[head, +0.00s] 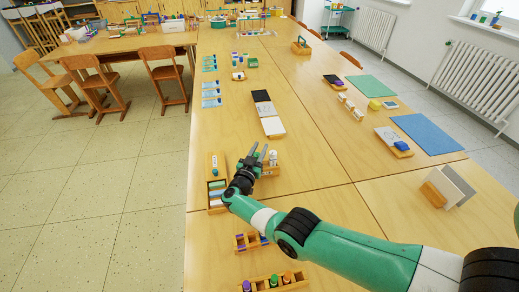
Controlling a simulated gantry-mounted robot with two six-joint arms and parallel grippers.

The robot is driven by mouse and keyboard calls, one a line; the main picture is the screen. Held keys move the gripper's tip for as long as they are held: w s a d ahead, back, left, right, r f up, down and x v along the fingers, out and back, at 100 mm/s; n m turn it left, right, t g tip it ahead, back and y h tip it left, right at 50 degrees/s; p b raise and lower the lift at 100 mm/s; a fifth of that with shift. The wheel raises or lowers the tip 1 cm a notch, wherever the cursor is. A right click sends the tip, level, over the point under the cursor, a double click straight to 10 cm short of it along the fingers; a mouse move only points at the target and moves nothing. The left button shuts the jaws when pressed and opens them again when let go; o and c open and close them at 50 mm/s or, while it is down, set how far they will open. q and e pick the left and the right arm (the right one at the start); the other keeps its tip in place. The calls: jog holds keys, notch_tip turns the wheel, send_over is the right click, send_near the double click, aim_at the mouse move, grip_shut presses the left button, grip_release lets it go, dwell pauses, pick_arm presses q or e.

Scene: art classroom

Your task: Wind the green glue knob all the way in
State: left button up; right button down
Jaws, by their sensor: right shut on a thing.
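A wooden holder (293,285) stands at the bottom edge, holding upright sticks with coloured ends, one of them a green knob (274,281) between a purple and an orange one. My right gripper (258,150) is well beyond it, over the middle of the table, beside a small wooden block with a white upright piece (273,157). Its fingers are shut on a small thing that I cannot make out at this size. Whether that thing is a glue knob cannot be told. My left gripper is out of view.
A long wooden tray (216,205) lies left of my right gripper, near the table's left edge. A small rack (247,242) sits below it. The table (320,150) has bare room between.

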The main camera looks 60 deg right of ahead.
jog(key=shift+w+a+f+n+t+y+p, duration=0.1)
jog(key=shift+w+a+n+t+y+p, duration=0.15)
jog(key=shift+n+t+y+p, duration=1.15)
jog(key=shift+w+a+f+n+t+y+p, duration=0.1)
jog(key=shift+w+n+t+y+p, duration=0.25)
jog(key=shift+n+t+y, duration=1.25)
jog(key=shift+w+a+n+t+y+p, duration=0.2)
jog(key=shift+w+n+t+y+p, duration=0.45)
jog(key=shift+n+t, duration=1.75)
jog(key=shift+s+m+t, duration=0.25)
jog(key=shift+m+t, duration=0.45)
jog(key=shift+t, duration=0.2)
jog(key=c, duration=0.9)
grip_release()
jog(key=shift+r, duration=0.1)
jog(key=shift+o, duration=0.2)
